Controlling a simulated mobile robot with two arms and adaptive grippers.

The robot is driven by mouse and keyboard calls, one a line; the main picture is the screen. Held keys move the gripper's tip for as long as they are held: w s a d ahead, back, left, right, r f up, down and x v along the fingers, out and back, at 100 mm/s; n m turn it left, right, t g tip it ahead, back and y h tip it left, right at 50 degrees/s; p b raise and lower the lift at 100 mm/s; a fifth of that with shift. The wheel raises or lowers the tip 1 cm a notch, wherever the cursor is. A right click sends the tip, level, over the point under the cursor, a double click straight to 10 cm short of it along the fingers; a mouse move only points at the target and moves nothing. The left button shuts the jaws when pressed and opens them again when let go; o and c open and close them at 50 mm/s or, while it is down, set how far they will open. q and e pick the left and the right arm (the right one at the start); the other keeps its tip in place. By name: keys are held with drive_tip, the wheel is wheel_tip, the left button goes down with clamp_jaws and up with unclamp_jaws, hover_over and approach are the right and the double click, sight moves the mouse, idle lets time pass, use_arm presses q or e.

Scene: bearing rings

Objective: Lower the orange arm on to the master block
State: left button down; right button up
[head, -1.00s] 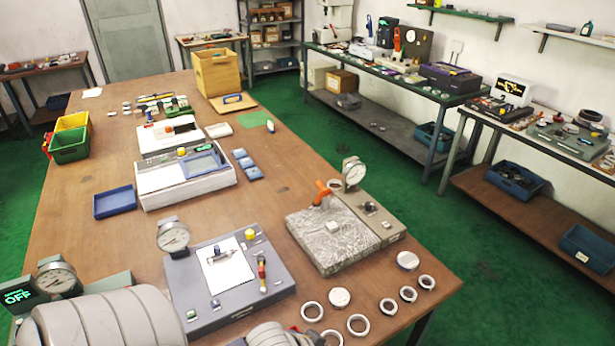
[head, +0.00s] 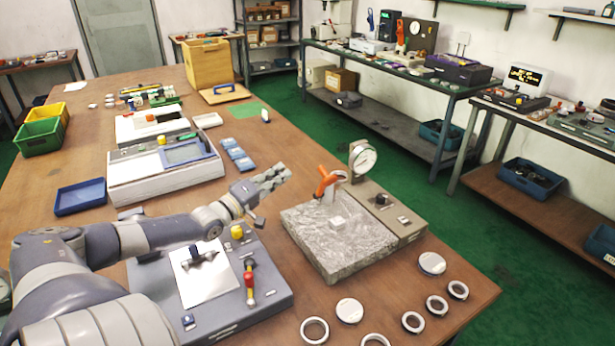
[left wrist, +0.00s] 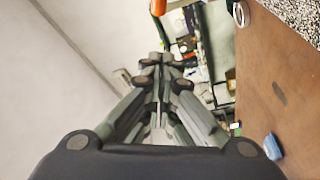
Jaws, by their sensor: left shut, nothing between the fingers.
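The orange arm (head: 326,182) stands raised on the speckled stone plate (head: 312,240), below and left of a dial gauge (head: 362,159). The small pale master block (head: 338,223) sits on the plate, below the orange arm and apart from it. My left gripper (head: 284,173) is shut and empty, in the air left of the orange arm and not visibly touching it. In the left wrist view its closed fingers (left wrist: 160,65) point away. An orange piece (left wrist: 158,7), likely the arm, shows at that view's top edge. My right gripper is not in view.
A grey fixture (head: 262,293) with a yellow knob and red-handled tool lies under my left arm. Several bearing rings (head: 437,306) lie at the table's front right. A blue tray (head: 80,197) and white case (head: 168,178) stand further left.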

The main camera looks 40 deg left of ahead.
sight(322, 182)
use_arm(q)
drive_tip(key=shift+a+r, duration=0.4)
drive_tip(key=shift+a, duration=0.05)
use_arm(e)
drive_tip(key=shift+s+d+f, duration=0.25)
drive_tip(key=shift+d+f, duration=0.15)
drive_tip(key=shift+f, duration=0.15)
use_arm(q)
drive_tip(key=shift+w, duration=0.1)
drive_tip(key=w+d, duration=0.3)
drive_tip(key=w, duration=0.5)
drive_tip(key=shift+w+d+f, duration=0.15)
drive_tip(key=shift+w, duration=0.25)
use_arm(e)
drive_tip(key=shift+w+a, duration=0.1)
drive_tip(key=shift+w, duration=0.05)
use_arm(q)
drive_tip(key=shift+d, duration=0.15)
idle(0.3)
